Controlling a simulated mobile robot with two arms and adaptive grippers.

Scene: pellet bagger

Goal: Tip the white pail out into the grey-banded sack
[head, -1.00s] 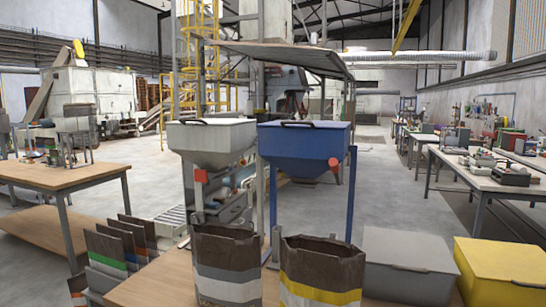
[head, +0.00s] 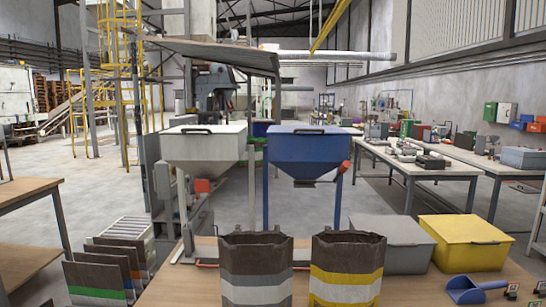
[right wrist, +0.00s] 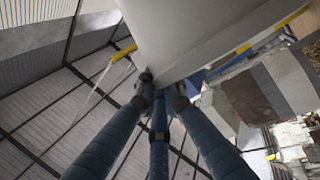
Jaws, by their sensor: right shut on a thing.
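The grey-banded sack (head: 256,270) stands open-topped on the wooden bench in the head view, left of the yellow-banded sack (head: 346,268). It is dark brown with pale grey bands. In the right wrist view, my right gripper (right wrist: 160,85) is shut on the edge of a large pale, smooth body, which looks like the white pail (right wrist: 195,30). Only part of the pail shows; its mouth and contents are hidden. Brown and grey banded surfaces show at the right of that view, but I cannot tell which sack they are. Neither gripper shows in the head view.
A white hopper (head: 204,150) and a blue hopper (head: 304,152) stand behind the sacks. A grey lidded bin (head: 392,245), a yellow lidded bin (head: 464,243) and a blue scoop (head: 468,290) are at right. Flat banded sacks (head: 98,275) stand at left.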

